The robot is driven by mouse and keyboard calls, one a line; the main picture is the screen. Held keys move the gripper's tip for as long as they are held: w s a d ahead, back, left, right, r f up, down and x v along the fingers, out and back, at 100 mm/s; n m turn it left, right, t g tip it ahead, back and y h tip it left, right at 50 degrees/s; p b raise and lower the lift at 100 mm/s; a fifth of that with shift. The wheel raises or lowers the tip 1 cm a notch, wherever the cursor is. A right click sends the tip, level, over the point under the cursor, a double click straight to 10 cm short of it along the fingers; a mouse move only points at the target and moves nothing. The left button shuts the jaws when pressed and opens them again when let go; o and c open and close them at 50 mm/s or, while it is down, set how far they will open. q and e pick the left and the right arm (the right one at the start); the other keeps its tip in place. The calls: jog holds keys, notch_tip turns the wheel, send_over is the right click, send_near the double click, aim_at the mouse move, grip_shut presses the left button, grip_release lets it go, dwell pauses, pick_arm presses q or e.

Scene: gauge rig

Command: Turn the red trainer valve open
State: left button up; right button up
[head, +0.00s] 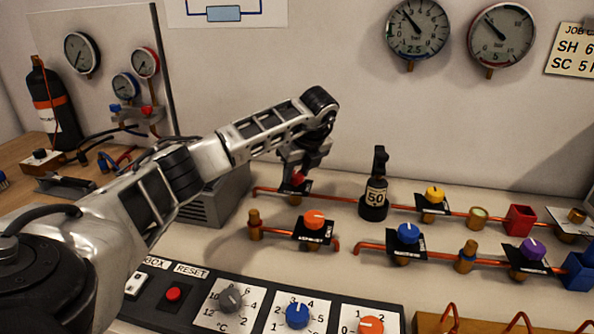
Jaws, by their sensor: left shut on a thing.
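The red trainer valve (298,178) sits at the left end of the back copper pipe, on a dark label plate. Its red knob shows only in part below my left gripper (299,172). My left arm reaches in from the left, and the gripper points down with its fingers shut around the red knob. The fingers hide most of the knob, so its pointer mark cannot be read. My right gripper is not in view.
Yellow (434,194), orange (314,219), blue (408,233) and purple (533,249) valves stand nearby on copper pipes. A black bottle marked 50 (374,190) stands right of the gripper. A control panel (190,318) with knobs lies in front.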

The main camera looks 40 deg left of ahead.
pick_arm(q)
jog(key=o, duration=1)
jog(key=shift+r, duration=0.1)
jog(key=p+v, duration=0.2)
jog(key=v, duration=1.4)
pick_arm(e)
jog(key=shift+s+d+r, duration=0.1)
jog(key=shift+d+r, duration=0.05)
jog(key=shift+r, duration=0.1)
pick_arm(q)
jog(key=shift+d, duration=0.1)
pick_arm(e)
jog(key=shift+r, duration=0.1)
